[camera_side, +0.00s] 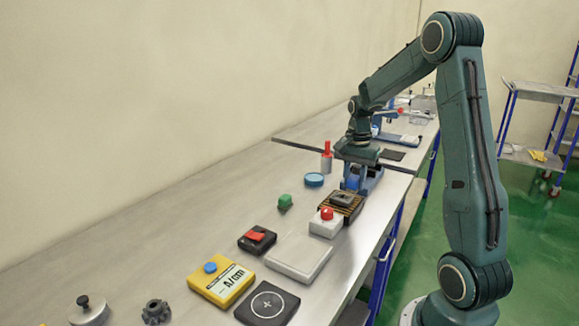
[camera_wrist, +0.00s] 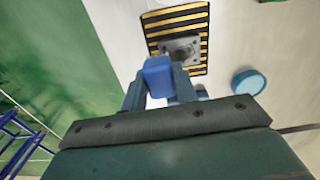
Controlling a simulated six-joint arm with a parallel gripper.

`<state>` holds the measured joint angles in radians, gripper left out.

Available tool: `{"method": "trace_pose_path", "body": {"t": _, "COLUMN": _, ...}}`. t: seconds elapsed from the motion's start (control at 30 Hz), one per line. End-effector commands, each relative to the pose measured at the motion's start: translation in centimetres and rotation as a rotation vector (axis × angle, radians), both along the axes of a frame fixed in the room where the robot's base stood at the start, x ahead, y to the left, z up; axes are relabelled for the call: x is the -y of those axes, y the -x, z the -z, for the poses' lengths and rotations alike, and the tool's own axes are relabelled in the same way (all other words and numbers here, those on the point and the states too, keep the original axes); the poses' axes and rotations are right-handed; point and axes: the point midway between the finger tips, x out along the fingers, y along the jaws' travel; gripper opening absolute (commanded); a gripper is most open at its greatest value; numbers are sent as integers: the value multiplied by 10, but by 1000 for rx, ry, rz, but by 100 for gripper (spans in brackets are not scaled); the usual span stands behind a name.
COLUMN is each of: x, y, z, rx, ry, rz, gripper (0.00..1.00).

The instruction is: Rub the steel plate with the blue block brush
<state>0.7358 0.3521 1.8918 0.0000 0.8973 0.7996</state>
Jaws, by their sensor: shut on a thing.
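My gripper (camera_side: 358,188) is shut on the blue block brush (camera_wrist: 158,76), which shows between the two fingers in the wrist view. In the side view the blue block (camera_side: 351,182) is partly hidden by the fingers, low over the bench, just beyond a black-and-yellow striped base (camera_side: 355,209). The base also shows ahead of the block in the wrist view (camera_wrist: 155,21), with a grey metal piece (camera_wrist: 181,49) on it. A flat pale grey plate (camera_side: 298,257) lies nearer the side camera. I cannot tell for sure which is the steel plate, or whether the brush touches anything.
A red-button box (camera_side: 326,221), a red-switch box (camera_side: 257,239) and a yellow meter (camera_side: 222,284) are nearer. The bench's left side is clear.

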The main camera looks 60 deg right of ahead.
Motion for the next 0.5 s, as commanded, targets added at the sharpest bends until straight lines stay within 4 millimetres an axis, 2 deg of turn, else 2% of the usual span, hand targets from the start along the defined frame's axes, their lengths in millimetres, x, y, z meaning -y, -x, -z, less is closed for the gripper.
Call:
{"method": "trace_pose_path", "body": {"t": 0.27, "x": 0, "y": 1, "z": 32, "rx": -3, "ry": -3, "rz": 0, "gripper": 10}}
{"method": "trace_pose_path", "body": {"t": 0.3, "x": 0, "y": -5, "z": 30, "rx": 1, "ry": 1, "rz": -2, "gripper": 7}}
{"method": "trace_pose_path", "body": {"t": 0.5, "x": 0, "y": -23, "z": 32, "rx": -1, "ry": -1, "rz": -2, "gripper": 7}}
